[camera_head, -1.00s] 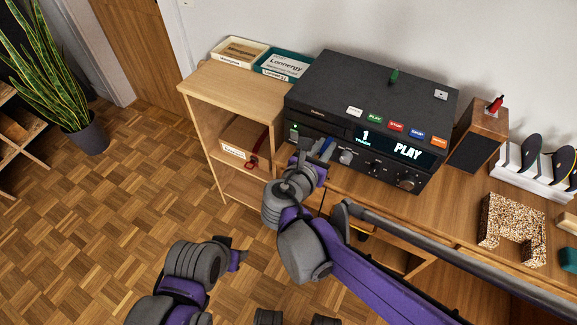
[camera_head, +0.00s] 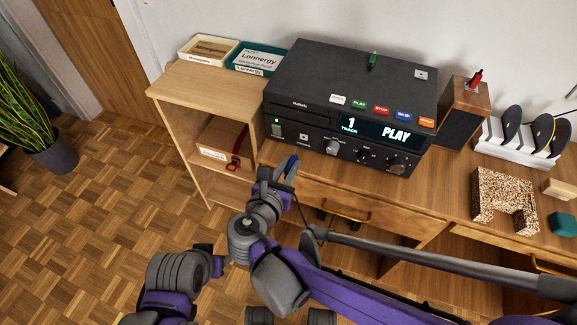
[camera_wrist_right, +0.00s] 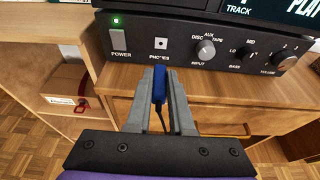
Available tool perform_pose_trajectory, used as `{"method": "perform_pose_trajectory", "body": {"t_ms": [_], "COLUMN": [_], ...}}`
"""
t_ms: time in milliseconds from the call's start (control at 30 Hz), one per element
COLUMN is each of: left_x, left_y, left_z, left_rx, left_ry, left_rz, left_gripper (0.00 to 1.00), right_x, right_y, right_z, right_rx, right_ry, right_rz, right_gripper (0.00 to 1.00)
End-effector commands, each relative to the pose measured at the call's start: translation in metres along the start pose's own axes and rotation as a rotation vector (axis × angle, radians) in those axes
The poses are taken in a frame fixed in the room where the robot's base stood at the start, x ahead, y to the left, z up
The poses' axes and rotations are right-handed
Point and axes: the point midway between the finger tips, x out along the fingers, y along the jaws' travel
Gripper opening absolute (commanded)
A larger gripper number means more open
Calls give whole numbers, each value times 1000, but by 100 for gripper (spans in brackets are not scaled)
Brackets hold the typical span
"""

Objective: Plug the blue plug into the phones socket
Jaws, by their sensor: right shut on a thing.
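The black player (camera_head: 345,100) stands on the wooden desk. A dark cable hangs from the plug. In the head view the right gripper (camera_head: 280,170) is in front of the desk edge.
A wooden shelf (camera_head: 190,85) with a box (camera_head: 222,145) stands left of the player. A drawer with a yellow handle (camera_head: 345,215) lies below the desk top. A speaker (camera_head: 462,112), a white rack (camera_head: 515,145) and a speckled block (camera_head: 503,200) stand to the right.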

Motion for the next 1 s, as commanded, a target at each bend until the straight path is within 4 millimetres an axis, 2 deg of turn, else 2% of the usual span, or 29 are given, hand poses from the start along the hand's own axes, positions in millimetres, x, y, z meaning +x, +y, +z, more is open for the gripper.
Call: {"method": "perform_pose_trajectory", "body": {"t_ms": [500, 700, 1000], "left_x": [2, 2, 2], "left_y": [0, 0, 0], "left_z": [1, 1, 1], "left_rx": [0, 0, 0], "left_ry": [-1, -1, -1], "left_rz": [0, 0, 0], "left_gripper": [50, 50, 50], "right_x": [42, 51, 53], "right_y": [0, 0, 0], "right_z": [12, 15, 16], "right_rx": [0, -1, 0], "right_ry": [0, 0, 0], "right_rz": [-2, 0, 0], "right_gripper": [0, 0, 0]}}
